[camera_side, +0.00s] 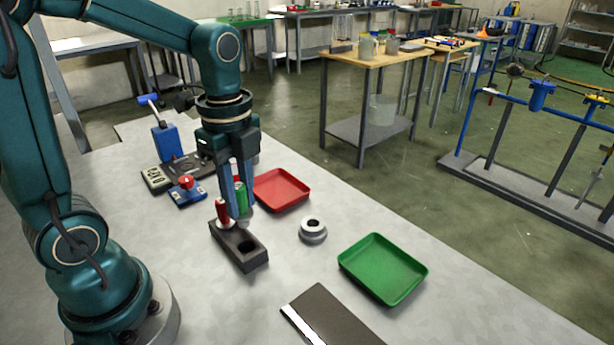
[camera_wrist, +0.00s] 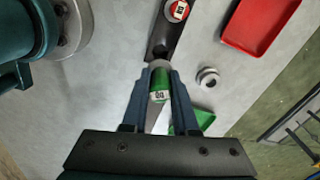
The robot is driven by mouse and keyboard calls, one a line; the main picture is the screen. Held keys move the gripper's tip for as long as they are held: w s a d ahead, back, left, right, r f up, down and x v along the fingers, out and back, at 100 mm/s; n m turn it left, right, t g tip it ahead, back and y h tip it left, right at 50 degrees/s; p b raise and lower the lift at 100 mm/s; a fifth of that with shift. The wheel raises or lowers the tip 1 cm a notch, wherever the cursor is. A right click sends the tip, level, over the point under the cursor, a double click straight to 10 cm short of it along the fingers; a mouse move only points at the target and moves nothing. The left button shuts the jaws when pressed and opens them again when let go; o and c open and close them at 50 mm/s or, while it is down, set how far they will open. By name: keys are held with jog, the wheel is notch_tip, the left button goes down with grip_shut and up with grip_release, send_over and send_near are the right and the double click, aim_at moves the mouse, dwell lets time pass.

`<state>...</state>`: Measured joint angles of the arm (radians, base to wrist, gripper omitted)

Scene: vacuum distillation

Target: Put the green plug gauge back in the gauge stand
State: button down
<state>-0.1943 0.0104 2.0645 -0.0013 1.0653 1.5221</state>
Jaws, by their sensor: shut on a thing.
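My gripper (camera_side: 239,208) is shut on the green plug gauge (camera_side: 240,196), which hangs upright with its metal end pointing down. In the side view that end appears just above or behind the dark gauge stand (camera_side: 254,262); the exact gap is hard to tell. The stand has an empty hole toward its front end. A red plug gauge (camera_side: 223,213) stands in its other end. In the wrist view the green gauge (camera_wrist: 160,82) sits between the fingers, its metal end overlapping the near end of the stand (camera_wrist: 160,42). The red gauge (camera_wrist: 177,10) shows at the top.
A metal ring (camera_side: 313,230) lies right of the stand. A red tray (camera_side: 281,190) is behind, a green tray (camera_side: 383,268) to the right. A dark flat plate (camera_side: 330,318) lies in front. A blue device (camera_side: 187,190) with a red knob stands behind left.

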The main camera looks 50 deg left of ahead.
aim_at(242, 220)
jog(key=shift+a+r, duration=0.15)
jog(key=shift+r, duration=0.05)
jog(key=shift+f, duration=2.7)
jog(key=shift+f, duration=1.3)
dwell(0.5)
dwell(0.5)
jog(key=shift+c, duration=0.2)
grip_release()
dwell(0.4)
jog(key=shift+r, duration=3.55)
